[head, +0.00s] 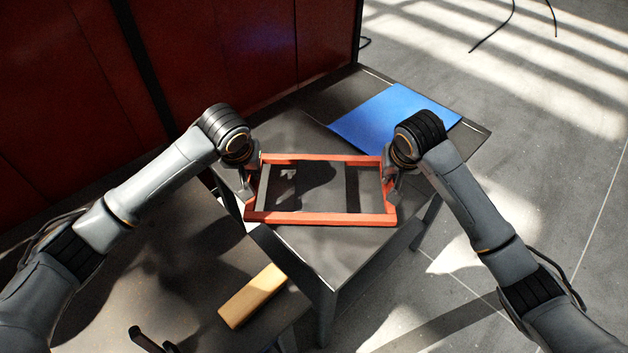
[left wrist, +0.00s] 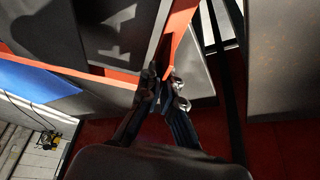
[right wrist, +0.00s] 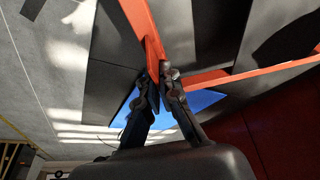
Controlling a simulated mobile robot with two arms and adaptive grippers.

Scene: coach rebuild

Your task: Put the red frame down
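The red frame (head: 320,218) is an open rectangle with orange-red bars, above or on the dark grey table (head: 340,255) in the head view. I cannot tell whether it touches the tabletop. My left gripper (head: 252,187) is shut on its left end bar, and the bar shows between the fingers in the left wrist view (left wrist: 160,75). My right gripper (head: 388,182) is shut on its right end bar, which also shows at the fingers in the right wrist view (right wrist: 156,68). The fingertips are partly hidden in the head view.
A blue sheet (head: 385,112) lies on the table's far right part. A lower dark surface (head: 150,275) at the left front holds a yellow-tan block (head: 252,296). A dark red panelled wall (head: 220,50) stands behind. Open grey floor (head: 560,150) lies to the right.

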